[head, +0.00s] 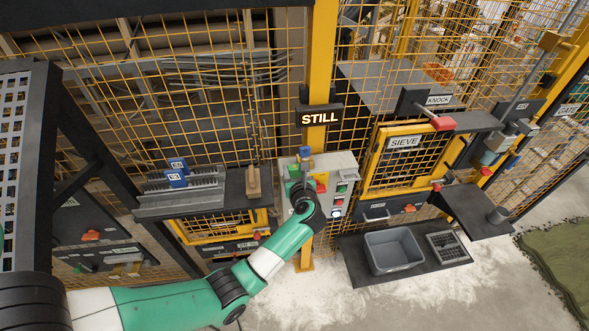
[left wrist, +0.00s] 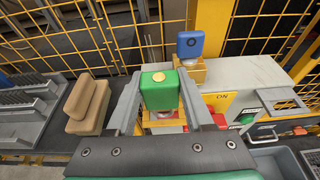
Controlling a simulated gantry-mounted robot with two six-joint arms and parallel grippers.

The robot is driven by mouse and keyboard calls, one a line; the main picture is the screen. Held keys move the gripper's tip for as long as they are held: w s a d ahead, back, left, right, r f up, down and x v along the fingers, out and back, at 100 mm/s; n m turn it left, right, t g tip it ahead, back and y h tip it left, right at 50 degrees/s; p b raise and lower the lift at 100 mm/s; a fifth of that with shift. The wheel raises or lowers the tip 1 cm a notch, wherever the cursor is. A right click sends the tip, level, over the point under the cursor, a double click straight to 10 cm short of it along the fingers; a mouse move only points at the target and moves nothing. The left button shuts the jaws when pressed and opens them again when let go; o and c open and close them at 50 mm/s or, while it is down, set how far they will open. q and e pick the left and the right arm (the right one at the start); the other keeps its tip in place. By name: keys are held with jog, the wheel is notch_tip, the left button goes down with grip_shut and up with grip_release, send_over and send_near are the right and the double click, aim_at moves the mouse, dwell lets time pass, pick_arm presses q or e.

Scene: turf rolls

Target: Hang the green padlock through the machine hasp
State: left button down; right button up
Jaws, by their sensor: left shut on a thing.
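The green padlock (left wrist: 161,92) is between the two fingers of my left gripper (left wrist: 158,84), which is shut on it. In the head view my left gripper (head: 298,184) is at the left part of the grey control box (head: 342,163), under the STILL sign. A yellow part with some red shows just under the padlock in the wrist view; I cannot tell whether the padlock touches it or passes through a hasp. My right gripper is not in view.
A blue block-like thing (left wrist: 190,45) stands on a yellow mount just behind the padlock. A tan wooden block (left wrist: 88,104) lies on the dark shelf to the left. Yellow mesh fencing stands behind. A grey bin (head: 393,249) sits lower right.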

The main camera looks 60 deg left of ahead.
aim_at(295, 176)
pick_arm(q)
jog(key=shift+f+b, duration=1.25)
jog(key=shift+f, duration=0.35)
jog(key=shift+c, duration=1)
grip_release()
jog(key=v, duration=1.1)
jog(key=shift+d+r+p, duration=0.2)
jog(key=shift+d+p, duration=0.05)
jog(key=shift+p, duration=0.05)
jog(key=shift+s, duration=0.15)
